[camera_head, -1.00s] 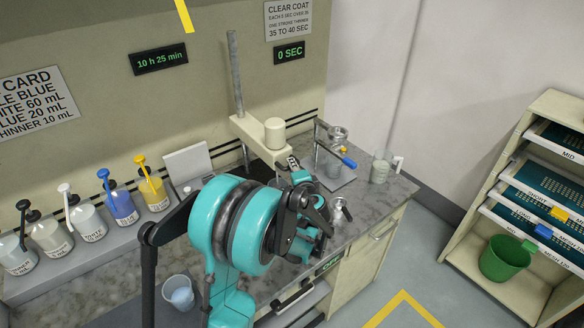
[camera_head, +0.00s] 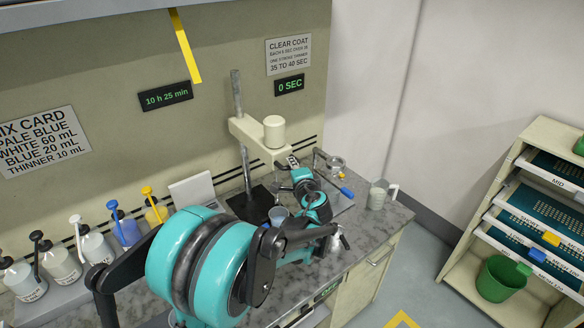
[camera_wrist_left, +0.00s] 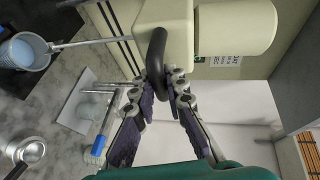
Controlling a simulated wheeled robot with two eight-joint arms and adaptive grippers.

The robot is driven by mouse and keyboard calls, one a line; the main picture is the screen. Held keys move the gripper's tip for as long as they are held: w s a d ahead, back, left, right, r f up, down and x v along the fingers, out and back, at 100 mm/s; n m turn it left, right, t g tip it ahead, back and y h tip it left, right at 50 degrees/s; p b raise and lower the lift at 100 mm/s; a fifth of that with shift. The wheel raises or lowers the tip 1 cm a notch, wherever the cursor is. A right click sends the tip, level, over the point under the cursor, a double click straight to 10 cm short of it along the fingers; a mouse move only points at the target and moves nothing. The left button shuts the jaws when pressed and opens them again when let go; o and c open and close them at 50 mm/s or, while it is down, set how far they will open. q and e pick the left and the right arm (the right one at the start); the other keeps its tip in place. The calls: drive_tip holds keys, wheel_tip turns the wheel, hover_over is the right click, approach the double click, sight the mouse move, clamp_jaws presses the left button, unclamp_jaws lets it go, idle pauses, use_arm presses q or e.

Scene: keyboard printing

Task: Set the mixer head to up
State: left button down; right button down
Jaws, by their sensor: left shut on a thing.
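The mixer has a beige head (camera_head: 254,137) with a pale cylinder (camera_head: 274,131) on top, carried on a grey column (camera_head: 237,92). Its head stands high on the column, with bare column below it. In the left wrist view the head (camera_wrist_left: 165,22) fills the top. A thin shaft (camera_wrist_left: 95,43) extends from the head towards a cup of blue paint (camera_wrist_left: 22,50). My right gripper is not in view.
A wire stand with a blue-handled tool (camera_head: 347,192) and a clear jug (camera_head: 378,196) stand to the right. Pump bottles (camera_head: 125,230) line the left. A metal cup (camera_wrist_left: 30,151) sits on the counter. A shelf rack (camera_head: 530,200) stands at the far right.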

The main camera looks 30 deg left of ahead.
use_arm(q)
drive_tip(key=shift+w+r, duration=0.15)
drive_tip(key=shift+r, duration=0.1)
drive_tip(key=c, duration=1.5)
unclamp_jaws()
drive_tip(key=shift+c, duration=0.2)
drive_tip(key=shift+s+d, duration=0.25)
drive_tip(key=shift+s, duration=0.1)
drive_tip(key=v, duration=1.1)
drive_tip(key=shift+s, duration=0.2)
